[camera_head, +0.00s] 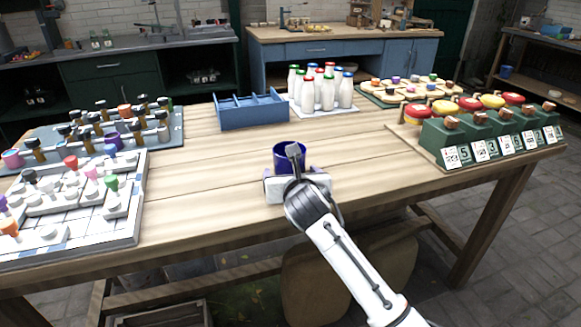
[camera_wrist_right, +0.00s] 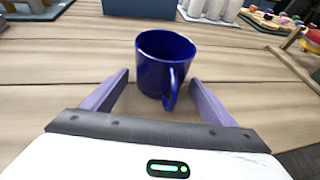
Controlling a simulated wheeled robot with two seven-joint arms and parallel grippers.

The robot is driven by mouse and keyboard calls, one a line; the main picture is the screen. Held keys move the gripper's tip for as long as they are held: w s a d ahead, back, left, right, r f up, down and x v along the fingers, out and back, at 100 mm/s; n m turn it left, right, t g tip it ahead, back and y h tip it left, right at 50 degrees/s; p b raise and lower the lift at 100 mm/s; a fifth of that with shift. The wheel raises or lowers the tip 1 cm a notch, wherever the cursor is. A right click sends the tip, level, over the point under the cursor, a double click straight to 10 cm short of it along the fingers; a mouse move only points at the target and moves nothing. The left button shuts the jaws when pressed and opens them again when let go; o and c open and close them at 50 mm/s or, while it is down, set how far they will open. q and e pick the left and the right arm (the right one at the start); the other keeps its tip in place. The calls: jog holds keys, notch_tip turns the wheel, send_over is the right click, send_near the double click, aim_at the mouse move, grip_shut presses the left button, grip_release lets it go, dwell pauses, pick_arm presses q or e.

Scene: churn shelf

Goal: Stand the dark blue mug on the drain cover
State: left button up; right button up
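The dark blue mug (camera_head: 284,156) stands upright on the wooden table, near the middle of its front part. It also shows in the right wrist view (camera_wrist_right: 160,62), with its open rim up and its handle turned toward my gripper. My right gripper (camera_head: 297,172) is just in front of the mug and partly covers it in the head view. In the right wrist view its fingers (camera_wrist_right: 160,84) are spread, one on each side of the handle, with the mug's body just beyond them. I cannot make out a drain cover. My left gripper is not in view.
A blue divided crate (camera_head: 250,112) and several white bottles (camera_head: 327,92) stand behind the mug. Trays of small coloured pieces (camera_head: 75,205) fill the left side. Green boxes with number cards (camera_head: 480,145) line the right. Bare tabletop (camera_head: 215,165) lies around the mug.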

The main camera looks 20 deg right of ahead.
jog(key=c, duration=1.3)
